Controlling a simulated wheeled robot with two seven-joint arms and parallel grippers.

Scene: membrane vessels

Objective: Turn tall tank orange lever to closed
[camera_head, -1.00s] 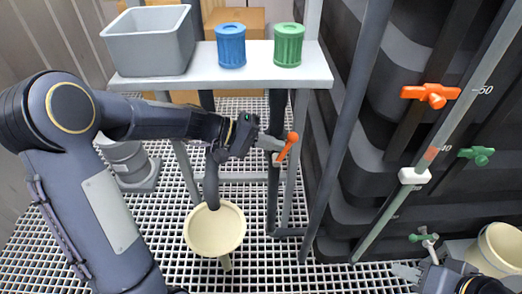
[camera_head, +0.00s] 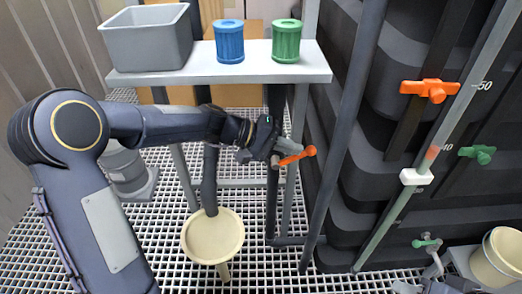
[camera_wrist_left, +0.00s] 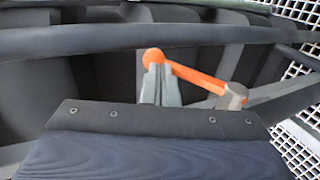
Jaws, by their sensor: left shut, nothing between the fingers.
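An orange lever (camera_head: 297,157) with a round knob end sits beside my left gripper (camera_head: 284,144). In the head view it points right and slightly up from its pivot. In the left wrist view the lever (camera_wrist_left: 198,78) runs from its knob, right by the fingertips, down to a grey pivot block at the right. My left gripper (camera_wrist_left: 160,84) is shut and empty, its fingers close against the knob end; contact cannot be told. A second orange handle (camera_head: 430,91) is on the black tank at the right, away from the gripper.
A shelf (camera_head: 235,75) carries a grey bin (camera_head: 150,45), a blue container (camera_head: 229,42) and a green one (camera_head: 287,42). A cream funnel (camera_head: 212,240) is below my left arm. A slanted grey post (camera_head: 343,140) stands right of the lever. Green handles (camera_head: 478,154) are at the right.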

